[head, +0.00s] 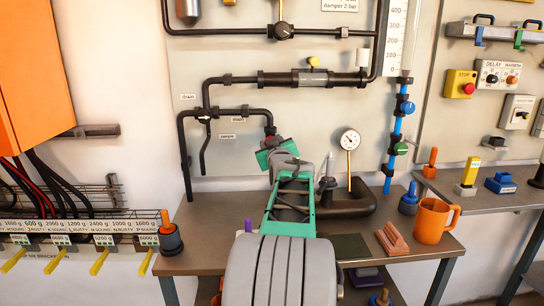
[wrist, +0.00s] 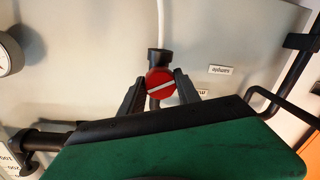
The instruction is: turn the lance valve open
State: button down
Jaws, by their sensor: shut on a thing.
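A round red valve knob (wrist: 160,83) with a white stripe sits on a black pipe fitting (wrist: 157,60) in the wrist view. The stripe lies mostly crosswise to the pipe, slightly tilted. My gripper (wrist: 160,88) has one dark finger on each side of the knob and is shut on it. In the head view the knob (head: 270,140) is a small reddish patch at the lower end of the black pipe, mostly hidden by my gripper (head: 269,147). A small label beside the knob in the wrist view is upside down; no label naming the lance is readable.
Black pipes (head: 228,113) run across the panel around my gripper. A round gauge (head: 350,141) and a blue pipe (head: 395,130) stand to the right. An orange mug (head: 433,222) stands on the bench (head: 225,215) below. An orange cabinet (head: 30,75) is at the upper left.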

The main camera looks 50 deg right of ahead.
jog(key=n+b, duration=0.5)
jog(key=n, duration=0.1)
jog(key=shift+w+f+g+b, duration=0.1)
jog(key=shift+f+g+b, duration=0.25)
jog(key=shift+g+b, duration=0.05)
jog(key=n+b, duration=0.3)
jog(key=n, duration=0.2)
jog(key=shift+a+g, duration=0.1)
jog(key=shift+g, duration=0.2)
jog(key=c, duration=0.9)
grip_release()
jog(key=shift+r, duration=0.15)
jog(key=shift+h, duration=0.3)
jog(key=v, duration=0.7)
jog(key=shift+s+a, duration=0.25)
jog(key=shift+a, duration=0.05)
jog(key=shift+r, duration=0.1)
